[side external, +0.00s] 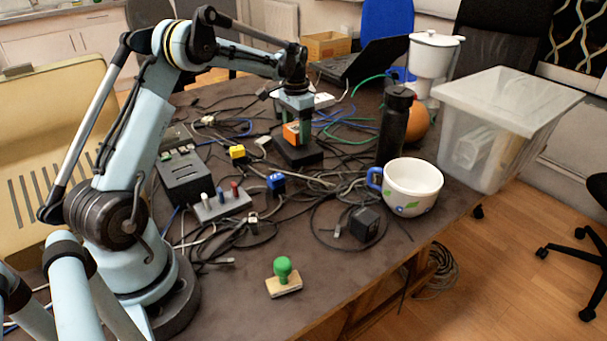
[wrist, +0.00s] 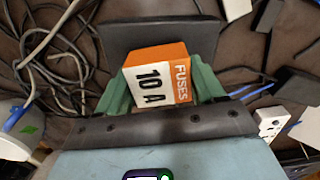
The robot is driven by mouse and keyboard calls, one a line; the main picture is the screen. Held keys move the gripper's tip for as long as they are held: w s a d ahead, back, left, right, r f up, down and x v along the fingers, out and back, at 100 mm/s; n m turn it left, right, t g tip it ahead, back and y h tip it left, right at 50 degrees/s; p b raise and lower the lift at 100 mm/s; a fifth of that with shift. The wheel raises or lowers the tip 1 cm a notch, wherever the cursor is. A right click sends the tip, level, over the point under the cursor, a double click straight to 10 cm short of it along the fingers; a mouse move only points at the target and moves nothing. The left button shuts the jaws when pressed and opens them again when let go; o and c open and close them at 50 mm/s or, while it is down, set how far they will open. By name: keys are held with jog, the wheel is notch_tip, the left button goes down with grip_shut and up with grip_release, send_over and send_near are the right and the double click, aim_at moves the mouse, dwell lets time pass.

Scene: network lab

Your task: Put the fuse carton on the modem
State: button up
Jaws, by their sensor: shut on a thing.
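The fuse carton (wrist: 152,88) is a small orange and white box marked "FUSES 10 A" in the wrist view. My gripper (wrist: 161,92) is shut on it, with a green finger on each side. In the side external view, the orange carton (side external: 291,132) sits between the fingers of my gripper (side external: 298,130). A flat black box (side external: 311,158), which looks like the modem, lies directly below; it also shows beyond the carton in the wrist view (wrist: 125,37). The carton is over or very near its top; I cannot tell whether they touch. The fingers partly hide the carton.
Loose cables cover much of the table. A dark grey device (side external: 185,180) and a grey block with coloured plugs (side external: 222,206) stand to the left. A black bottle (side external: 394,125), white mug (side external: 412,187) and clear bin (side external: 490,130) stand right. A green-handled stamp (side external: 284,278) is in front.

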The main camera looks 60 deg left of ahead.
aim_at(297, 127)
jog(key=shift+f, duration=0.4)
jog(key=shift+f, duration=0.1)
jog(key=o, duration=1.1)
notch_tip(297, 127, up, 12)
jog(key=s+d+r+t, duration=0.2)
jog(key=s+d, duration=0.1)
jog(key=d, duration=0.4)
jog(key=s+d+r+t, duration=0.1)
jog(key=s+d+r, duration=0.2)
jog(key=d, duration=0.3)
jog(key=s+d+f+t, duration=0.4)
jog(key=s+d+f, duration=0.3)
jog(key=s+d, duration=0.4)
